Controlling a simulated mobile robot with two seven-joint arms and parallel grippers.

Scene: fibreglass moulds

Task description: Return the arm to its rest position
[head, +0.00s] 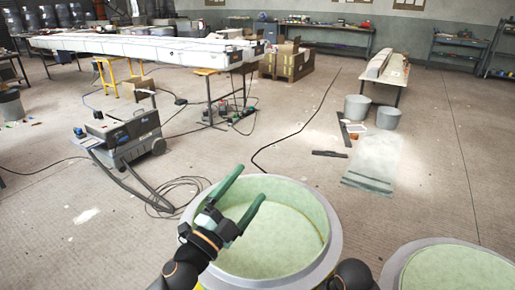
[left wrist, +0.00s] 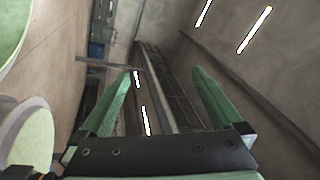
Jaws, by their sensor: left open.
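My left gripper (head: 251,182) has green fingers spread apart with nothing between them. In the head view it is in front of a round mould (head: 330,215) with a grey rim and pale green inside, covering part of its left side. In the left wrist view the open fingers (left wrist: 162,72) point toward the wall and ceiling, with empty air between them. My right gripper does not show; a dark rounded arm part is at the bottom edge of the head view.
A second round mould (head: 455,268) stands at the lower right. A grey machine (head: 130,135) with a hose and cable is on the floor at left. Two grey buckets (head: 388,117) and a greenish sheet (head: 374,160) lie beyond the moulds. A long white mould (head: 150,48) is behind.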

